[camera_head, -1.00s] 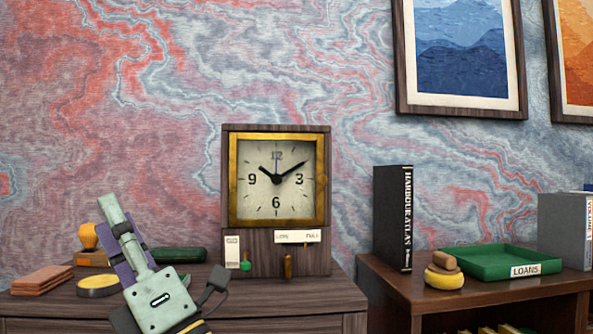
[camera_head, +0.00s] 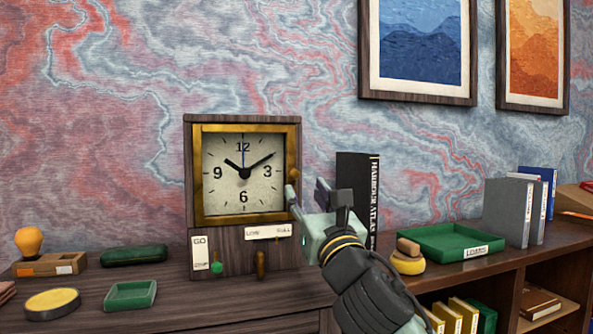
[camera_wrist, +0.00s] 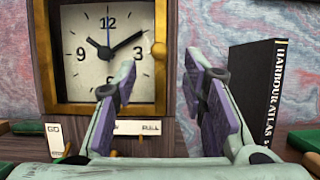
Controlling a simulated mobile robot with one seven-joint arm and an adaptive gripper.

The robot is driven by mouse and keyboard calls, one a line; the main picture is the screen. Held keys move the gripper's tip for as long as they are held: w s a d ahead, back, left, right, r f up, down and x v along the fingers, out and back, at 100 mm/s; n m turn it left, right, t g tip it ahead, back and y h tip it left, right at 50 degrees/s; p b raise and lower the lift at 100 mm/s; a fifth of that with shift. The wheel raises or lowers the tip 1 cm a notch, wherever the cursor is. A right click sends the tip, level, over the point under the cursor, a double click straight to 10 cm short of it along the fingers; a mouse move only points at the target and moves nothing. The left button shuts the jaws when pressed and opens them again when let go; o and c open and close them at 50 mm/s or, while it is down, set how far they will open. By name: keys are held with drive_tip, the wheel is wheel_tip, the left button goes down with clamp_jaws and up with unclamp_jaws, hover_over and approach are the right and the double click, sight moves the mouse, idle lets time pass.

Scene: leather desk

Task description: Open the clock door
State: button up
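The clock (camera_head: 243,262) is a dark wooden case on the desk with a square brass-framed door (camera_head: 197,175) over a pale dial. The door looks shut against the case. A small round brass knob (camera_head: 293,172) sits on the door's right edge; the wrist view shows this knob (camera_wrist: 158,48) too. My gripper (camera_head: 307,192) is at the right side of the clock, close to the knob and a little below it. In the wrist view my gripper (camera_wrist: 157,75) is open, its purple-padded fingers spread with nothing between them. The knob appears just beyond the gap between the fingertips.
A black book (camera_head: 354,178) stands right behind my gripper. A green tray (camera_head: 448,242) and a yellow round item (camera_head: 408,265) are on the right shelf. A small green tray (camera_head: 130,295), a yellow-topped tin (camera_head: 52,302) and a green case (camera_head: 133,255) lie left of the clock.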

sight(295, 175)
drive_tip(key=p+x, duration=0.2)
drive_tip(key=x, duration=0.5)
drive_tip(key=shift+w, duration=0.1)
drive_tip(key=shift+c, duration=0.4)
clamp_jaws()
idle(0.3)
